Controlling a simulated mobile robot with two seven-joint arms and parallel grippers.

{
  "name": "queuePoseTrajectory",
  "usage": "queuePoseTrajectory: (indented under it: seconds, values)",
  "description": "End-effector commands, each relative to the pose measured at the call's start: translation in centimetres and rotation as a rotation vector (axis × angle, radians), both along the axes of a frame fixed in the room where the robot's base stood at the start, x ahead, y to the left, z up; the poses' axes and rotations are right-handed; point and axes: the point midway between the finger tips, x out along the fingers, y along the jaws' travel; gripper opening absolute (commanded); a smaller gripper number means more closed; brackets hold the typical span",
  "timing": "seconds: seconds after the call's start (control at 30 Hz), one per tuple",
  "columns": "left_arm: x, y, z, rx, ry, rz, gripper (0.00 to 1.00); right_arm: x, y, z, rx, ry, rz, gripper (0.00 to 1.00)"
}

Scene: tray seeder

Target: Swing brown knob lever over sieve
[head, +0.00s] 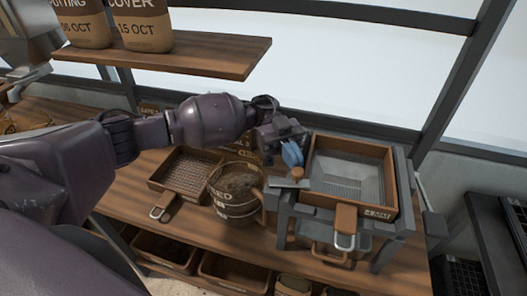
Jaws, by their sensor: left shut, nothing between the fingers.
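The brown knob (297,173) is a small round ball above a flat grey lever plate (287,183) at the front left corner of the seeder stand (286,207). A wood-framed sieve box (391,178) with a grey floor sits in the stand to the right, its brown handle (345,218) at the front. The lever plate lies left of the box, not across it. My left gripper (292,154) is shut and empty, its blue fingertips just above and behind the knob. I cannot tell whether they touch it. My right gripper is not in view.
A shelf with bags (145,27) hangs behind my left arm. Wooden bins (232,270) sit below the bench. Black trays (512,215) are at the right.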

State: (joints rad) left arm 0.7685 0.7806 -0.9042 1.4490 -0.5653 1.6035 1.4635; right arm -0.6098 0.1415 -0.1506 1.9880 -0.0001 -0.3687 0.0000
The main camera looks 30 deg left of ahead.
Motion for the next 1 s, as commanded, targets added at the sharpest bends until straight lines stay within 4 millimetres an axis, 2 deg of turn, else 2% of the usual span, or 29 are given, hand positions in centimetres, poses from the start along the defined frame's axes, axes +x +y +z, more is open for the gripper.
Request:
queuePoseTrajectory:
  seconds: [0.47,1.0]
  values:
    - [-0.3,-0.7,0.0,-0.001,0.001,-0.002,0.0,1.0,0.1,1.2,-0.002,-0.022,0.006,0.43]
    - [-0.4,-0.7,-0.1,-0.001,0.002,-0.003,0.0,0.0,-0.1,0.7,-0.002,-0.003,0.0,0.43]
